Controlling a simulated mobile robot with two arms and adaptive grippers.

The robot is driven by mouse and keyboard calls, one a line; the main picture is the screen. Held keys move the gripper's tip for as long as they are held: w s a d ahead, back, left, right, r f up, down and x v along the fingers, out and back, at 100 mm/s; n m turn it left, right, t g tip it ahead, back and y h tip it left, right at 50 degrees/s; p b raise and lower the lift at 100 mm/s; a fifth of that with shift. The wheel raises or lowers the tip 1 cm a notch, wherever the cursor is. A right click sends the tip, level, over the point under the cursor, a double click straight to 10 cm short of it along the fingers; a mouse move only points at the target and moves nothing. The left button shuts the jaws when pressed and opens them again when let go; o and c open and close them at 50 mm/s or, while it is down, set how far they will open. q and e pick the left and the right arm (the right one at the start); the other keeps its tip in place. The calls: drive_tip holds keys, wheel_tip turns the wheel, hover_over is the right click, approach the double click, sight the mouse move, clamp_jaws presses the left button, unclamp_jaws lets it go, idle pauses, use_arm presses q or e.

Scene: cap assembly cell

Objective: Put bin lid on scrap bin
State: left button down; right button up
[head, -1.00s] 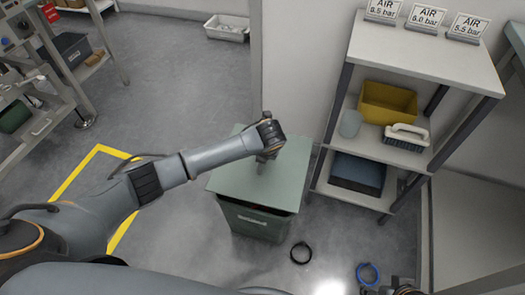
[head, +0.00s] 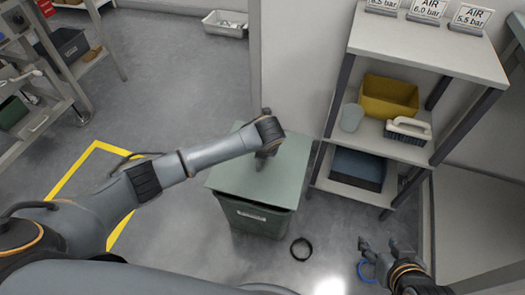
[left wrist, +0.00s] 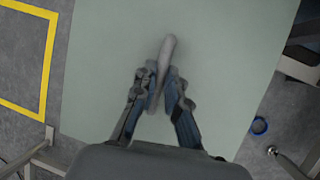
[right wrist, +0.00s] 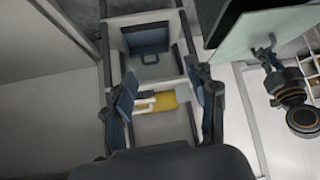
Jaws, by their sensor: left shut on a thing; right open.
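The bin lid (head: 255,175) is a flat grey-green plate over the scrap bin (head: 262,222), a dark green box with a light label on its front. The lid covers the bin's mouth; I cannot tell whether it rests fully on the rim. My left gripper (head: 265,155) is above the lid. In the left wrist view, my left gripper (left wrist: 160,85) is shut on the lid's grey bar handle (left wrist: 168,48). My right gripper (head: 373,246) is open and empty at lower right, apart from the bin. The lid also shows in the right wrist view (right wrist: 250,30).
Yellow floor tape (head: 75,175) is at left.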

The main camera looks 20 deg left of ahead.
use_arm(q)
drive_tip(key=shift+f+b, duration=0.25)
drive_tip(key=shift+b, duration=0.05)
drive_tip(key=shift+f+b, duration=0.3)
drive_tip(key=shift+b, duration=0.05)
drive_tip(key=shift+f+b, duration=0.5)
drive_tip(key=shift+b, duration=0.15)
drive_tip(key=shift+f+b, duration=0.55)
drive_tip(key=shift+b, duration=0.1)
drive_tip(key=shift+f, duration=0.85)
use_arm(e)
drive_tip(key=w+a+r+t+y, duration=0.1)
drive_tip(key=w+r+t, duration=0.3)
drive_tip(key=r, duration=0.4)
drive_tip(key=w+a+r+t+y, duration=0.2)
drive_tip(key=w+a+r+t, duration=0.1)
drive_tip(key=r+t, duration=0.4)
drive_tip(key=shift+w+a+r+n, duration=0.25)
drive_tip(key=shift+w+r+n, duration=0.05)
drive_tip(key=shift+w+r, duration=0.35)
use_arm(q)
drive_tip(key=shift+w, duration=0.1)
drive_tip(key=shift+p, duration=0.3)
use_arm(e)
drive_tip(key=shift+d+f+g, duration=0.2)
drive_tip(key=shift+f+g, duration=0.3)
drive_tip(key=shift+f, duration=0.55)
drive_tip(key=shift+d+f+g, duration=0.15)
drive_tip(key=shift+f+g, duration=0.35)
drive_tip(key=shift+f, duration=0.55)
